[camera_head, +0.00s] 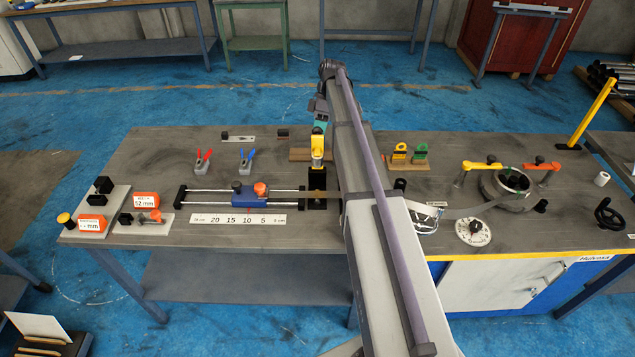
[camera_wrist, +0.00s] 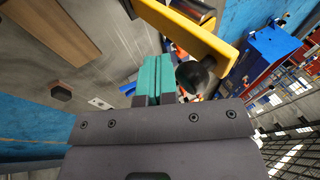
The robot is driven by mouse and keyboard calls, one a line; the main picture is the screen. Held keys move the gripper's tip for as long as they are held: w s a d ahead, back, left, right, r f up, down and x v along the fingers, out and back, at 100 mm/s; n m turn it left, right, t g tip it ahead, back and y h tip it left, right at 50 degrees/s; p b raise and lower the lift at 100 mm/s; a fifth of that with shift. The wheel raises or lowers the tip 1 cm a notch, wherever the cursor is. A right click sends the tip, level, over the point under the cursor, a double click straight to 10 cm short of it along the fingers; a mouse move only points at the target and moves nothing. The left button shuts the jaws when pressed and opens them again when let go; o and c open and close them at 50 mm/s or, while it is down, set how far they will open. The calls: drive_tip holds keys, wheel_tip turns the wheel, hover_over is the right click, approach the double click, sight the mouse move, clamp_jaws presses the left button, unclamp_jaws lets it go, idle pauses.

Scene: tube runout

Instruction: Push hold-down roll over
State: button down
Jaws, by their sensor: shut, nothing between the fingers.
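A yellow lever (camera_head: 317,146) stands upright on the dark stand (camera_head: 317,186) at the inner end of the two rails. In the wrist view it is a yellow bar (camera_wrist: 200,32) crossing the upper middle, with a dark rounded roll or knob (camera_wrist: 194,76) beside it. My gripper (camera_head: 321,124) is just behind and above the lever. In the wrist view the teal fingers (camera_wrist: 153,62) are shut and empty, left of the dark roll and close to the yellow bar. I cannot tell whether they touch. My arm hides part of the strip beside the stand.
A blue carriage (camera_head: 247,196) sits on the rails. Red and blue pliers (camera_head: 203,160) stand behind. A coil (camera_head: 507,190) with yellow and orange arms lies farther right.

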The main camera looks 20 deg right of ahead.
sight(319, 167)
drive_tip(key=shift+s+a+f+b, duration=0.8)
drive_tip(key=shift+s+f+b, duration=0.6)
drive_tip(key=shift+s, duration=0.25)
drive_tip(key=shift+s+a+f+b, duration=0.8)
drive_tip(key=shift+s+f+b, duration=0.6)
drive_tip(key=shift+s, duration=0.25)
drive_tip(key=shift+s+a+f+b, duration=0.8)
drive_tip(key=shift+s+f+b, duration=0.55)
drive_tip(key=shift+s, duration=0.3)
drive_tip(key=shift+w+d+f+b, duration=0.15)
drive_tip(key=shift+w+d, duration=0.15)
drive_tip(key=shift+w, duration=0.3)
drive_tip(key=shift+w+d+f+b, duration=0.15)
drive_tip(key=shift+w+d, duration=0.15)
drive_tip(key=shift+w, duration=0.3)
drive_tip(key=shift+w+d+f+b, duration=0.15)
drive_tip(key=shift+w+d, duration=0.15)
drive_tip(key=shift+w, duration=0.3)
drive_tip(key=shift+r, duration=0.1)
drive_tip(key=p+v, duration=1)
drive_tip(key=shift+d+r, duration=0.2)
drive_tip(key=shift+r, duration=0.1)
